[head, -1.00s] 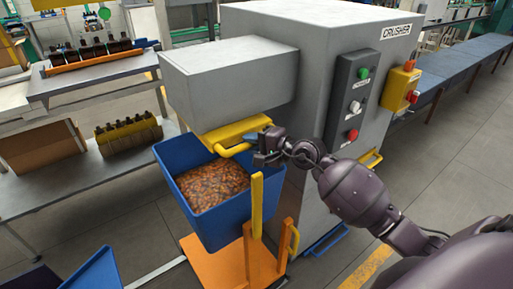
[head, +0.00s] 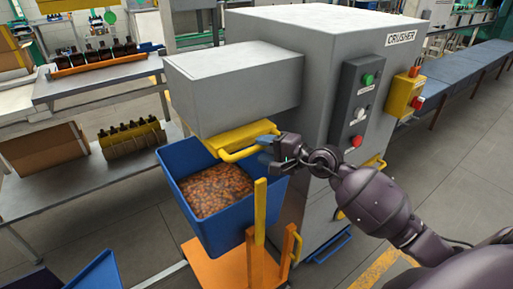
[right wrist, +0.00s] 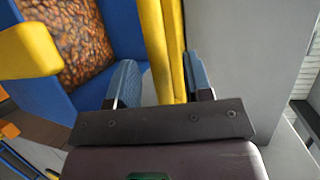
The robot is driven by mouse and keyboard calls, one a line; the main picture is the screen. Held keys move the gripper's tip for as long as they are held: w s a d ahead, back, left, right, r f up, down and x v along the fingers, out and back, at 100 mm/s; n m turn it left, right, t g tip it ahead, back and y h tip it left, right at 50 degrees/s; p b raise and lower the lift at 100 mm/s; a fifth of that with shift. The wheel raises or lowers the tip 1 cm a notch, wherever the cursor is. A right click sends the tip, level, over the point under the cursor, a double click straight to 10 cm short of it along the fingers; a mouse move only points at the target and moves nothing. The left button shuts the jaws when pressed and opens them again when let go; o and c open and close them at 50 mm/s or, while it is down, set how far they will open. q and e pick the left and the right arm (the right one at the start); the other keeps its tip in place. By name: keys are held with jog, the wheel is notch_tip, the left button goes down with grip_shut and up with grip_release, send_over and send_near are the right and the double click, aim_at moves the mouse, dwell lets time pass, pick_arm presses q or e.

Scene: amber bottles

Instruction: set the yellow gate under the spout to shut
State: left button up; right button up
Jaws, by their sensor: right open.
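The yellow gate (head: 226,139) sits under the grey spout box (head: 233,88) of the crusher, and its plate and looped handle stick out at the front. My right gripper (head: 267,149) is open beside the right end of the handle. In the right wrist view, the yellow gate part (right wrist: 165,55) runs upright between the two blue-padded fingers of my right gripper (right wrist: 163,80). A gap shows on its left side; contact on the right side I cannot tell. My left gripper is not in view.
A blue bin (head: 224,226) of amber pieces stands below the spout on an orange trolley (head: 205,268). The trolley's yellow post (head: 260,210) rises close below my right gripper. A switch panel (head: 354,100) is on the crusher's front. Shelving with bottles stands at left.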

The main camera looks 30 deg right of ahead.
jog(key=v, duration=0.7)
jog(key=shift+s, duration=0.25)
jog(key=shift+d, duration=0.15)
